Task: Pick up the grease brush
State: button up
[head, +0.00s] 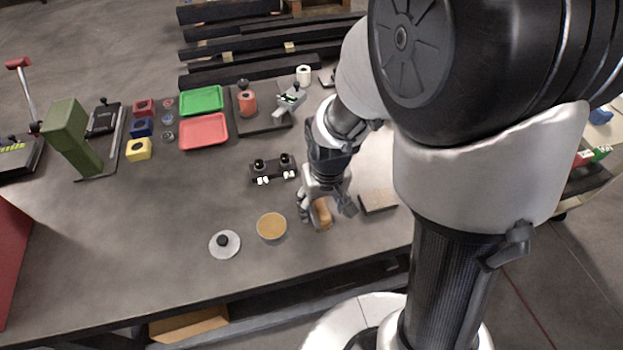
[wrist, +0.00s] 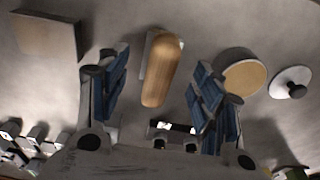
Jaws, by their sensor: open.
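The grease brush (head: 322,213) lies on the grey table near its front edge. Its rounded wooden handle (wrist: 162,72) shows in the wrist view, with a pale part partly hidden behind its far end. My gripper (head: 327,206) is above the brush, pointing down, with one finger on each side of it. The fingers are spread, and the wrist view shows gaps between them and the handle. My gripper holds nothing. In the head view my gripper hides part of the brush.
A round tin with tan contents (head: 271,226) stands close left of the brush, beside a silver lid with a black knob (head: 225,243). A dark fixture with knobs (head: 273,169) stands behind. The table's left front is clear.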

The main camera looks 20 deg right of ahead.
jog(key=shift+w+f+b, duration=0.2)
jog(key=shift+f+b, duration=0.2)
jog(key=shift+f, duration=0.6)
jog(key=shift+w+f+b, duration=0.2)
jog(key=shift+f+b, duration=0.15)
jog(key=shift+f, duration=0.6)
jog(key=shift+w+f+b, duration=0.2)
jog(key=shift+f+b, duration=0.2)
jog(key=shift+f, duration=0.6)
jog(key=shift+c, duration=0.2)
jog(key=c, duration=1.3)
jog(key=shift+r, duration=0.15)
notch_tip(320, 180, up, 20)
jog(key=p, duration=0.6)
jog(key=shift+p, duration=0.3)
jog(key=o, duration=0.7)
jog(key=c, duration=0.4)
